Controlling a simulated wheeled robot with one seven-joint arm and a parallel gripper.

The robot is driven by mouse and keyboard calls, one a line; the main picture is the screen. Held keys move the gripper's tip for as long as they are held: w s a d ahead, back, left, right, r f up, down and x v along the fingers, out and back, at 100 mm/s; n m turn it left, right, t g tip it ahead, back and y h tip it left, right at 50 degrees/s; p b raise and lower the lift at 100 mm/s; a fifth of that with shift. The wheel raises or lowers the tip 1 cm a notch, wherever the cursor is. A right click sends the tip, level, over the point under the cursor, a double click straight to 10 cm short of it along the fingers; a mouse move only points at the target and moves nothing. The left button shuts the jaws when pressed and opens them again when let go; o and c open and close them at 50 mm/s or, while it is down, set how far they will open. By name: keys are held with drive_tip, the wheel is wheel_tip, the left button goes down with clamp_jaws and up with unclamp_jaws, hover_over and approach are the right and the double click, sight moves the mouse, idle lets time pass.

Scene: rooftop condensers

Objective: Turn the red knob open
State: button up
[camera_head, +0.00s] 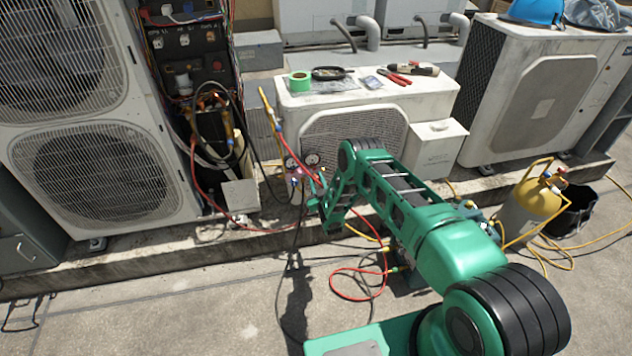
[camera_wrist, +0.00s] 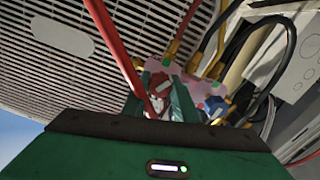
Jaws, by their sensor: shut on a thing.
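The red knob (camera_wrist: 157,103) shows between the green fingertips of my gripper (camera_wrist: 165,95) in the wrist view, partly covered by them. My gripper is shut on it. Beside it is the pinkish manifold body (camera_wrist: 211,98) with a blue knob (camera_wrist: 215,108), partly hidden by my gripper. In the head view my gripper (camera_head: 316,203) is at the manifold, below two round gauges (camera_head: 311,159), in front of the small white condenser (camera_head: 432,97). The red knob cannot be made out clearly there.
A red hose (camera_wrist: 116,45) passes close to my gripper, and yellow and black hoses rise from the manifold. A red hose loop (camera_head: 335,284) lies on the ground. A yellow-topped cylinder (camera_head: 535,200) and black bucket (camera_head: 577,212) stand at right. Bare concrete lies front left.

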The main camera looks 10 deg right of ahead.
drive_tip(key=shift+s+a+f+n, duration=0.1)
drive_tip(key=shift+s+f+n, duration=0.1)
drive_tip(key=shift+n, duration=0.8)
drive_tip(key=shift+s+a+f+n, duration=0.1)
drive_tip(key=shift+f+n, duration=0.1)
drive_tip(key=shift+n, duration=0.8)
drive_tip(key=o, duration=1)
drive_tip(key=shift+o, duration=0.2)
drive_tip(key=shift+w+d+r, duration=0.1)
drive_tip(key=shift+w+r, duration=0.05)
drive_tip(key=shift+w, duration=0.05)
drive_tip(key=shift+s, duration=0.1)
drive_tip(key=s, duration=1)
drive_tip(key=shift+s, duration=0.3)
